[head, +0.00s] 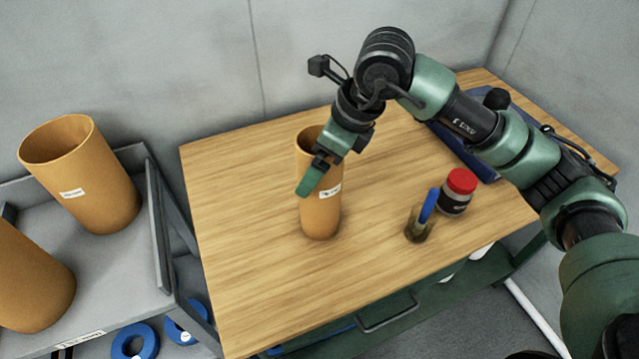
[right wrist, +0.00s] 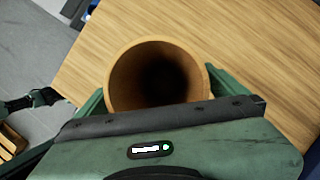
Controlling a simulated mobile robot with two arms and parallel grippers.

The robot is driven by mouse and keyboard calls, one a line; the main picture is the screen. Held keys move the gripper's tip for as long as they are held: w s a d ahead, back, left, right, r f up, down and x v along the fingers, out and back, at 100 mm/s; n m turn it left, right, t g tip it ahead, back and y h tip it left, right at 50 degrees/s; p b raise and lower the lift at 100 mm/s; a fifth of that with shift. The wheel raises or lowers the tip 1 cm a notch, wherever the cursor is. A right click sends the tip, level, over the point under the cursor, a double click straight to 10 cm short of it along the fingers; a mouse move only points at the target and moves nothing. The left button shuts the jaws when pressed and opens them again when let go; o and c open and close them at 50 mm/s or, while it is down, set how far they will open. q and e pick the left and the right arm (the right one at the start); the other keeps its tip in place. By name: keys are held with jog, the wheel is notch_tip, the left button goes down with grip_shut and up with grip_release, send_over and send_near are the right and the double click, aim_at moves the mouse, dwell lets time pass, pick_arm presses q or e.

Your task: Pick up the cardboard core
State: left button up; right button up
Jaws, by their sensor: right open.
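The cardboard core (head: 320,215) is an open-topped orange-brown tube with a white label. It stands upright on the wooden table, left of the middle. My right arm reaches over the table from the right, and my right gripper (head: 316,178) is at the core's upper part. In the right wrist view I look down into the core's round opening (right wrist: 112,77). The green fingers of the right gripper (right wrist: 158,90) show on either side of the core and are open; whether they touch it cannot be told. My left gripper is not in view.
A red-lidded jar (head: 456,192) and a small cup with a blue item (head: 420,222) stand on the table (head: 240,250) to the right. A blue tray (head: 470,160) lies behind my arm. Larger tubes (head: 95,185) stand on a grey shelf at left. The table's front left is clear.

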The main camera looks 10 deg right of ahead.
jog(key=c, duration=2.1)
jog(key=shift+c, duration=0.4)
jog(key=shift+r, duration=0.2)
